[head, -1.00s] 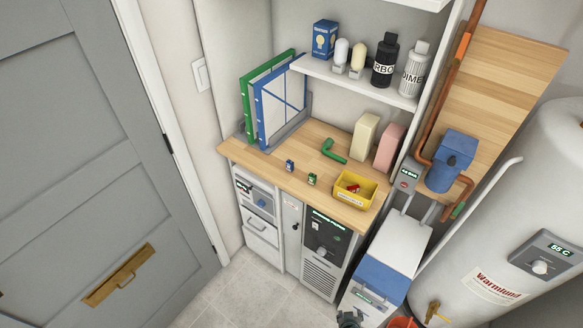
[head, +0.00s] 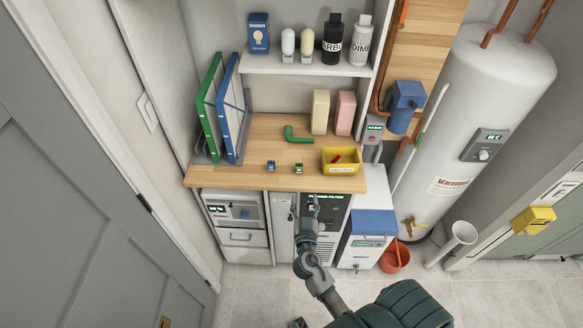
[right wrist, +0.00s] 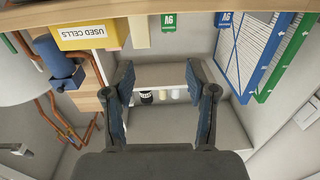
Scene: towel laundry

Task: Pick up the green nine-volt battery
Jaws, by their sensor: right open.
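The green nine-volt battery (head: 299,168) stands on the wooden worktop (head: 225,172) near its front edge, left of the yellow bin. A blue battery (head: 271,166) stands to its left. My right gripper (head: 305,206) is open and empty, in front of the cabinets and nearer to me than the worktop edge. In the right wrist view its spread fingers (right wrist: 166,95) have nothing between them. There the green battery (right wrist: 168,22) shows at the top, beyond the fingers and apart from them.
The yellow used-cells bin (head: 341,168) holds a red item, right of the green battery. A green pipe elbow (head: 297,135), a cream block (head: 320,112) and a pink block (head: 345,113) are behind. Binders (head: 229,108) stand at left. A shelf (head: 300,68) overhangs the back.

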